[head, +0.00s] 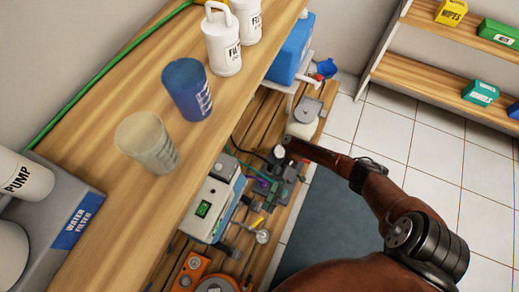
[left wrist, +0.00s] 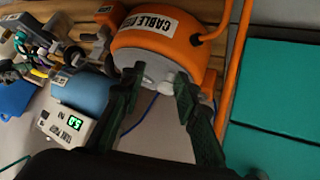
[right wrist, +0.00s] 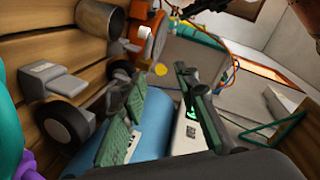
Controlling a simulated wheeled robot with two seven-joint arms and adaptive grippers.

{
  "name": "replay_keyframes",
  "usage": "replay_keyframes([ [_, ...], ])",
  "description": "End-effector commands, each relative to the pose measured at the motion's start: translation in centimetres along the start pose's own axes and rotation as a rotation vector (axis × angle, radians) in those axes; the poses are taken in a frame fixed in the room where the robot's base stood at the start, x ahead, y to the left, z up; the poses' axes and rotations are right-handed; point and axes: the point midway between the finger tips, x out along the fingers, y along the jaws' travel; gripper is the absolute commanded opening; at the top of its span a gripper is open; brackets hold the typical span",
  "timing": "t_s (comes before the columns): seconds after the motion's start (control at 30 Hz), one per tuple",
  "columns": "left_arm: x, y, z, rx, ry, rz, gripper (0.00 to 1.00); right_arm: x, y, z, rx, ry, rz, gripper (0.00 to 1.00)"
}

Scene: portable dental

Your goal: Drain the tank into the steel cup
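The blue tank (right wrist: 148,128) lies below my right gripper in the right wrist view. A white box (right wrist: 188,128) with a green display is beside it. The tank (left wrist: 82,92) and box also show in the left wrist view. A grey metal cylinder, apparently the steel cup (right wrist: 103,18), stands on the slatted wood at the upper left of the right wrist view. My right gripper (head: 272,176) is open and empty over the tank, its fingers (right wrist: 158,95) spread. My left gripper (left wrist: 155,88) is open before the orange cable reel (left wrist: 160,42), outside the head view.
A black wheel (right wrist: 66,120) is near the right fingers. Tiled floor (head: 420,150) is clear.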

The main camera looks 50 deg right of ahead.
Motion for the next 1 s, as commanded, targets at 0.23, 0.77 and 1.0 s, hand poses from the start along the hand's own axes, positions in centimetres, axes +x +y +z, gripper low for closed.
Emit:
replay_keyframes([
  [0.23, 0.0, 0.0, -0.1, 0.000, 0.008, 0.000, 0.29, 2.1, 0.0, -0.8, -0.011, 0.018, -0.005, 0.29],
  [0.77, -0.1, -0.1, 1.0, 0.016, 0.027, 0.010, 0.29, 7.4, 0.0, -0.9, -0.009, 0.019, -0.001, 0.29],
  [1.0, -0.2, -0.1, 0.8, 0.015, 0.028, 0.011, 0.29, 7.4, 0.0, -0.9, -0.009, 0.019, -0.001, 0.25],
])
